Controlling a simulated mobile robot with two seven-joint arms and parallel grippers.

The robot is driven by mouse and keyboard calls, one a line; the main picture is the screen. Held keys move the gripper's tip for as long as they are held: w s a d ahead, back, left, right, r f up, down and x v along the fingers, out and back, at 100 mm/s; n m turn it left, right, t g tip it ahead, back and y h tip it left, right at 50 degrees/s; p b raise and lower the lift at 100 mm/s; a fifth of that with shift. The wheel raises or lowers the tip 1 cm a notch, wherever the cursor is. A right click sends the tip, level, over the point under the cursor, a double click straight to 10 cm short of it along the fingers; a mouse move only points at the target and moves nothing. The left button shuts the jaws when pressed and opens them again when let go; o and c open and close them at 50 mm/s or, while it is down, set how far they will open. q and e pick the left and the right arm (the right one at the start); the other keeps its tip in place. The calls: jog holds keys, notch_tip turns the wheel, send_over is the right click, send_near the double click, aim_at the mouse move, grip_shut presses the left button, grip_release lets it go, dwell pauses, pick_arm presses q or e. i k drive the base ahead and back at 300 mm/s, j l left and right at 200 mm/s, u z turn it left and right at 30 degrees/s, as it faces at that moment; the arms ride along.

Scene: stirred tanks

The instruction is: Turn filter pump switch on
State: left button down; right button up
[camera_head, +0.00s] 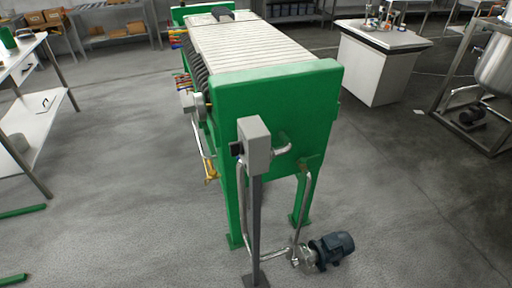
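A grey switch box (255,146) stands on a dark post in front of the green filter press (270,92). A small dark part (236,149) shows on the box's left side, with a bluish spot beside it; its setting is too small to tell. The pump (331,250), with a dark blue motor, sits on the floor to the right of the post's foot and joins to metal pipes. Neither of my grippers is in view.
A white shelf table (38,115) stands at the left, with green bars on the floor below it. A white cabinet (377,68) and a steel tank on a frame (495,65) stand at the right. The floor around the press is mostly clear.

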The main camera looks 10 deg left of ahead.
aim_at(236, 148)
jog(key=z, duration=1.5)
jog(key=j+z, duration=0.1)
jog(key=z, duration=0.75)
jog(key=j+z, duration=0.15)
jog(key=z, duration=0.3)
jog(key=k+j, duration=0.2)
jog(key=j, duration=0.2)
jog(key=k+j, duration=0.25)
jog(key=j, duration=0.15)
jog(key=k+j, duration=0.2)
jog(key=j, duration=0.2)
jog(key=k+j, duration=0.25)
jog(key=j, duration=0.15)
jog(key=k+j, duration=0.2)
jog(key=j, duration=0.2)
jog(key=k+j, duration=0.25)
jog(key=j, duration=0.15)
